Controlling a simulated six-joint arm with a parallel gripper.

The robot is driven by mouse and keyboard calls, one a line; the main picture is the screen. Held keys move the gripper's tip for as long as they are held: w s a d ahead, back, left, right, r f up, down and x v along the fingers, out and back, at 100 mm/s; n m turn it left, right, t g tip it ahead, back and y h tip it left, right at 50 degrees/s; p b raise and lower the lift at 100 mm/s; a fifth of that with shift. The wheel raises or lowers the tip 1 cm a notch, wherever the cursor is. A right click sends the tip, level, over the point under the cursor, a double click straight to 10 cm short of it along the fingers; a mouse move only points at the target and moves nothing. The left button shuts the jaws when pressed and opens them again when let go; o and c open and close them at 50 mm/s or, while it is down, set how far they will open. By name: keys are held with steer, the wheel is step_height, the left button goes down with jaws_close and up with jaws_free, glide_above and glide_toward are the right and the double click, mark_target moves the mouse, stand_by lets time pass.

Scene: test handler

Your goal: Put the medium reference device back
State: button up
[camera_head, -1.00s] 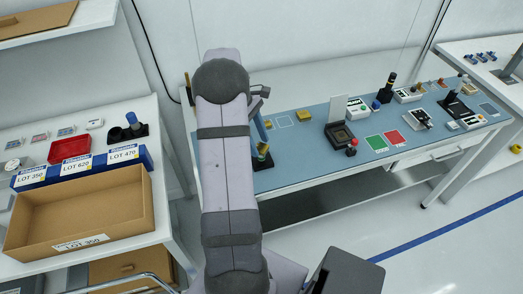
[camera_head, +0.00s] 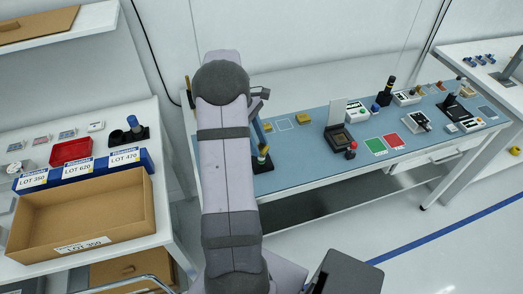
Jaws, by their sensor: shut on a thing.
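My arm stands upright in the middle of the picture and covers the left part of the blue bench mat (camera_head: 300,170). My gripper's fingertips do not show; they are hidden behind the arm. I cannot make out the medium reference device for sure. A small dark stand (camera_head: 262,162) with a yellow and green part is just right of my arm, partly hidden. A small gold block (camera_head: 303,118) lies on the mat near a white outlined square (camera_head: 284,122).
A black test socket with a raised lid (camera_head: 338,136) stands mid-bench, beside a red knob (camera_head: 351,149). Green (camera_head: 376,146) and red (camera_head: 394,140) pads lie to its right. On the left table are an open cardboard box (camera_head: 75,243), blue lot bins and a red tray (camera_head: 70,152).

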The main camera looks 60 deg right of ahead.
mark_target(259, 145)
steer(key=shift+r+p, duration=1.7)
steer(key=shift+r, duration=0.3)
steer(key=shift+w+d+f+n, duration=0.15)
steer(key=shift+d+n, duration=0.15)
steer(key=shift+d, duration=0.15)
steer(key=d+n+t+h+b, duration=0.2)
steer(key=d+n+b, duration=0.3)
steer(key=d+n, duration=0.8)
steer(key=shift+d+f+h, duration=0.3)
steer(key=shift+d+h, duration=0.5)
steer(key=shift+d, duration=2.5)
steer(key=shift+f, duration=0.1)
steer(key=shift+f+p, duration=1.1)
steer(key=shift+f, duration=3.75)
steer(key=shift+f, duration=0.1)
